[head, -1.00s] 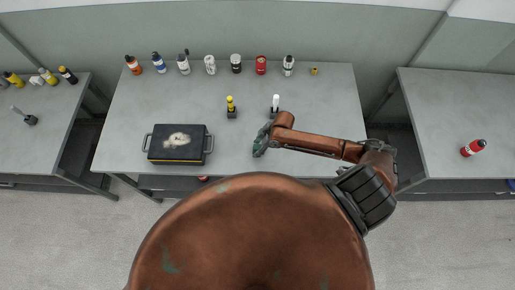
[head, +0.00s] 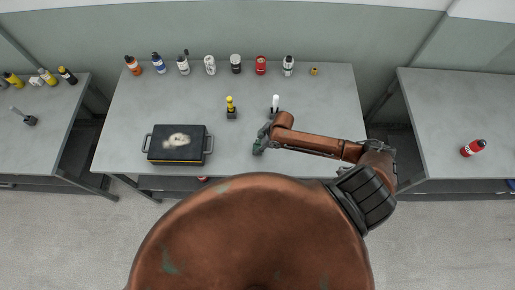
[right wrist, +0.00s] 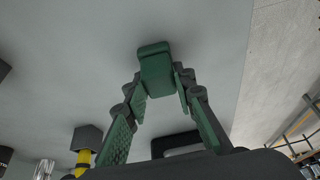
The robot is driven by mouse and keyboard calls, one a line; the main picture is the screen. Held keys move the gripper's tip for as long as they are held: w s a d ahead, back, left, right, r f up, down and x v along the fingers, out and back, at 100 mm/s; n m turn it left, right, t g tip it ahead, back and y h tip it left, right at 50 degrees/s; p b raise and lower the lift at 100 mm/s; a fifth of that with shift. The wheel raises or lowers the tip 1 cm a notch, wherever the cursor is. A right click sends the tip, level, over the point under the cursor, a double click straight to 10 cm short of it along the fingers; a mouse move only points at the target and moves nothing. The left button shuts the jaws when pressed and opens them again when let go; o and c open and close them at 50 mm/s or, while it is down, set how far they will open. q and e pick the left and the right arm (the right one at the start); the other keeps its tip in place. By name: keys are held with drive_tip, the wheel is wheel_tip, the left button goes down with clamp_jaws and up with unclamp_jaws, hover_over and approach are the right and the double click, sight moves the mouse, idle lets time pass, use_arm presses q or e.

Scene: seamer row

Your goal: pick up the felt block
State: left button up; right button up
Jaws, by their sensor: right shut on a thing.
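The felt block, a small green block (right wrist: 156,72), sits between the fingertips of my right gripper (right wrist: 158,88) in the right wrist view. The fingers have green pads and touch its sides, so the gripper is shut on it. In the head view my right gripper (head: 264,140) is over the front middle of the central grey table (head: 310,110). The block there is a small green patch, partly hidden by the fingers. I cannot tell whether it touches the tabletop. My left gripper is not in view.
A black case (head: 178,154) with side handles lies left on the table. Behind the gripper stand a white-topped piece (head: 275,101) and a yellow-topped piece (head: 231,104) on dark bases. Several bottles line the back edge. A red bottle (head: 473,148) lies on the right table.

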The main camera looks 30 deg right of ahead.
sight(255, 147)
drive_tip(key=shift+r, duration=0.15)
drive_tip(key=shift+r, duration=0.25)
wheel_tip(255, 147, up, 2)
drive_tip(key=shift+r, duration=0.2)
drive_tip(key=s+d+r+b, duration=0.2)
drive_tip(key=s+d+r, duration=0.4)
drive_tip(key=s+r, duration=0.3)
drive_tip(key=s, duration=0.3)
drive_tip(key=shift+s+d+r+b, duration=0.15)
drive_tip(key=shift+d+r+b, duration=0.15)
drive_tip(key=shift+r, duration=0.1)
